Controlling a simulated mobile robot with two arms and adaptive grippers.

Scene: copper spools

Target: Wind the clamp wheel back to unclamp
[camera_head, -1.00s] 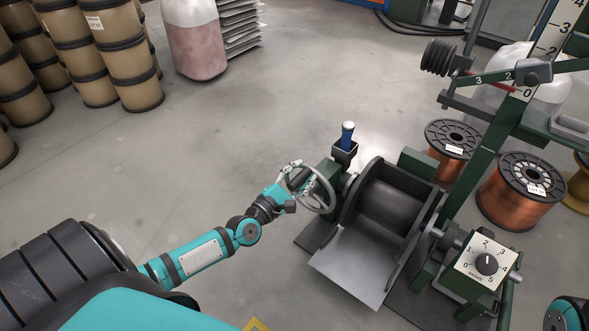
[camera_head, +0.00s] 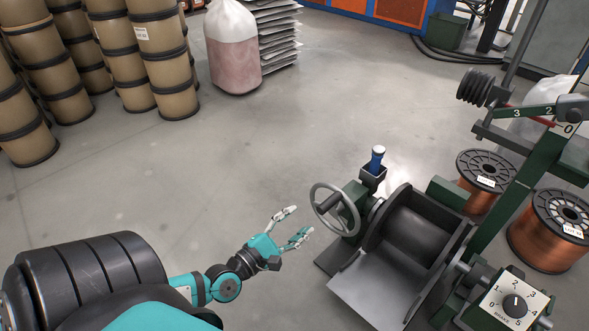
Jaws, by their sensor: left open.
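The clamp wheel (camera_head: 353,226) is a grey spoked handwheel on the left side of the green winding machine. My left gripper (camera_head: 299,222) is open and empty, to the left of the wheel and apart from it. Its two pale-tipped fingers are spread and point towards the wheel. The dark, empty spool cradle (camera_head: 413,238) sits right of the wheel, with a grey plate (camera_head: 372,290) sloping at its front. My right gripper is not in view.
A brake dial (camera_head: 515,303) is at the lower right. Copper spools (camera_head: 541,238) stand on the floor at the right. Fibre drums (camera_head: 160,65) are stacked at the back left, beside a translucent sack (camera_head: 232,60). The floor between the drums and the machine is clear.

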